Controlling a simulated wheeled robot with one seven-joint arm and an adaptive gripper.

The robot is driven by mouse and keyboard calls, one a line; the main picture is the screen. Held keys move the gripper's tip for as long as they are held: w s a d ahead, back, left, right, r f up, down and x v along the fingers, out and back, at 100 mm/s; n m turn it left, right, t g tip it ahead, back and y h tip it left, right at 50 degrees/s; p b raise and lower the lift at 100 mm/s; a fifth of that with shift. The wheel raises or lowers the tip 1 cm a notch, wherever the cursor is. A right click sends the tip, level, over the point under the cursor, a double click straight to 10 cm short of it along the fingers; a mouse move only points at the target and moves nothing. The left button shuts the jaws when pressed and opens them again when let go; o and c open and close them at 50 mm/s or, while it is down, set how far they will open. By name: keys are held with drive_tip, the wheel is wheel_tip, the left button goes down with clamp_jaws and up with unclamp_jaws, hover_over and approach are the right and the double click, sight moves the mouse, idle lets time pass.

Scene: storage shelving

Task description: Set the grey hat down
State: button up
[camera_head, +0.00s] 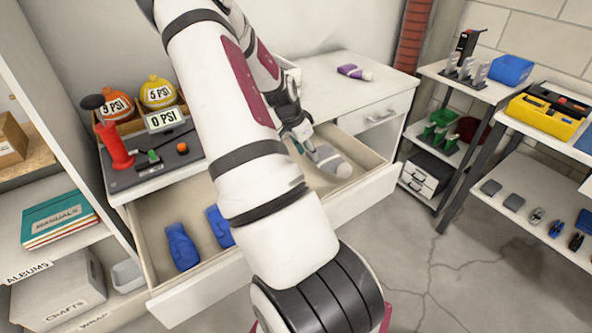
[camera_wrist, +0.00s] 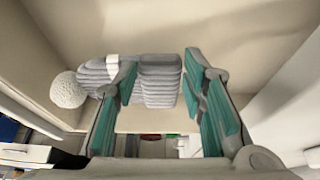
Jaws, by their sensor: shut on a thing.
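The grey hat (camera_head: 328,157) is inside the right part of an open drawer (camera_head: 362,193) in the head view. In the wrist view the ribbed grey hat (camera_wrist: 158,82) lies sideways, with a white pompom (camera_wrist: 68,90) at its left end. My gripper (camera_head: 306,143) reaches down into the drawer and is shut on the hat. In the wrist view the teal finger pads of my gripper (camera_wrist: 160,75) stand on either side of the hat's middle. I cannot tell whether the hat touches the drawer floor.
Blue items (camera_head: 182,247) lie in the open left drawer (camera_head: 165,290). A purple item (camera_head: 354,72) lies on the white top (camera_head: 335,103). A pump station (camera_head: 155,155) stands on the left. Shelves (camera_head: 470,88) stand at the right beyond open floor.

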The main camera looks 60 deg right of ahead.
drive_tip(key=shift+f+b, duration=0.5)
drive_tip(key=shift+f, duration=2.05)
drive_tip(key=shift+f, duration=0.15)
drive_tip(key=o, duration=1.3)
